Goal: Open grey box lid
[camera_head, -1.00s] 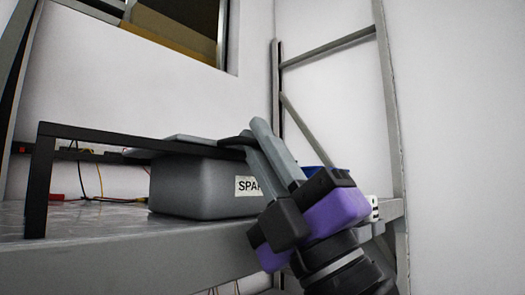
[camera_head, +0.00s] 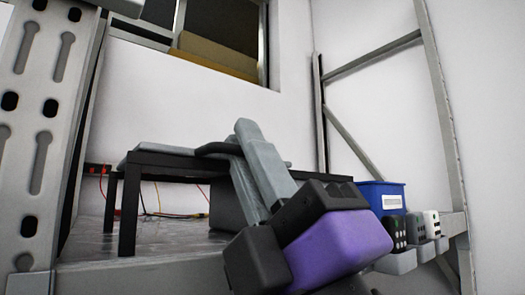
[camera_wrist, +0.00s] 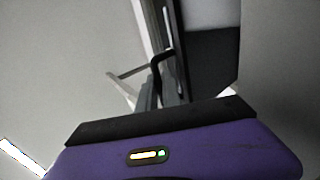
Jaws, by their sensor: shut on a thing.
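The grey box (camera_head: 228,205) stands under the black riser in the head view, mostly hidden by my gripper. A flat grey lid (camera_head: 160,148) shows level with the riser's top, extending left of my fingers. Its dark curved handle (camera_head: 216,148) is between my fingertips. My gripper (camera_head: 241,143) is shut on this handle. In the wrist view, the fingers (camera_wrist: 156,92) reach to the black handle (camera_wrist: 158,62). I cannot tell how far the lid is from the box, as the riser and gripper hide the gap.
The black riser (camera_head: 130,212) stands on the metal shelf (camera_head: 170,240), with cables behind it. A perforated rack post (camera_head: 42,140) is close at left. A blue bin (camera_head: 381,197) and small black and white devices (camera_head: 413,230) are at right.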

